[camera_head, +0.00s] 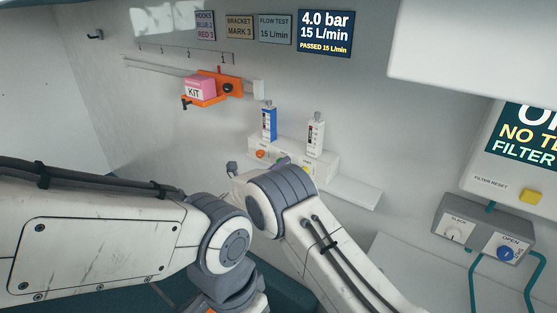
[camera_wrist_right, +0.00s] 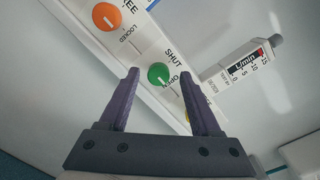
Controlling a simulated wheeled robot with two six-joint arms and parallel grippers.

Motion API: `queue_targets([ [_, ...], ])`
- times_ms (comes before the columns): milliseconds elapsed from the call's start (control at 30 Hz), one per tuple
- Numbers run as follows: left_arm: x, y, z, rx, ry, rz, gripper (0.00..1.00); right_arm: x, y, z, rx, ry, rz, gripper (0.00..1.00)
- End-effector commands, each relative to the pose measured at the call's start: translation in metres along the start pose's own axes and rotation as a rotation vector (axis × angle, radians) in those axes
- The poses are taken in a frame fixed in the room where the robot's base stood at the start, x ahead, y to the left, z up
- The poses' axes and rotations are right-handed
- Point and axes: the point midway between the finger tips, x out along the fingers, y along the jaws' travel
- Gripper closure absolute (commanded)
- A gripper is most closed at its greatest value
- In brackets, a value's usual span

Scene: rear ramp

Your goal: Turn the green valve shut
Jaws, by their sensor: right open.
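The green valve (camera_wrist_right: 159,74) is a round knob on a white panel in the right wrist view, between the labels SHUT and OPEN. A pale mark shows on its face; I cannot tell for sure which label it points to. My right gripper (camera_wrist_right: 160,72) is open, with one purple-grey fingertip on each side of the green knob. I cannot tell whether the fingers touch it.
An orange knob (camera_wrist_right: 106,16) sits up-left of the green one; a yellow knob (camera_wrist_right: 187,115) is partly behind the right finger. A flow meter (camera_wrist_right: 240,68) stands close by. An orange bracket (camera_head: 207,99) holds a pink kit box (camera_head: 199,88). A blue knob (camera_head: 505,253) is at far right.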

Motion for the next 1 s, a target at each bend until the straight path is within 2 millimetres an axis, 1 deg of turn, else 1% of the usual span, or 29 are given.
queue_targets([
  [267,0.0,0.0,0.0,0.0,0.0,0.0,0.2,-0.001,0.002,0.001,0.0,-0.003,0.003,0.36],
  [367,0.0,0.0,0.0,0.0,0.0,0.0,0.2,-0.001,0.002,0.001,0.0,-0.002,0.003,0.7],
  [400,0.0,0.0,0.0,0.0,0.0,0.0,0.2,0.0,0.002,0.001,0.0,-0.002,0.003,0.85],
  [433,0.0,0.0,0.0,0.0,0.0,0.0,0.2,0.0,0.002,0.001,0.0,-0.002,0.003,0.97],
  [467,0.0,0.0,0.0,0.0,0.0,0.0,0.2,0.0,0.002,0.001,0.0,-0.002,0.003,1.0],
  [767,0.003,0.0,0.0,0.0,0.0,0.0,0.2,0.001,0.002,-0.001,-0.024,0.0,0.004,1.0],
  [1000,0.017,-0.001,0.001,0.0,0.0,0.0,0.2,0.001,0.003,-0.003,-0.138,0.006,0.008,1.0],
])
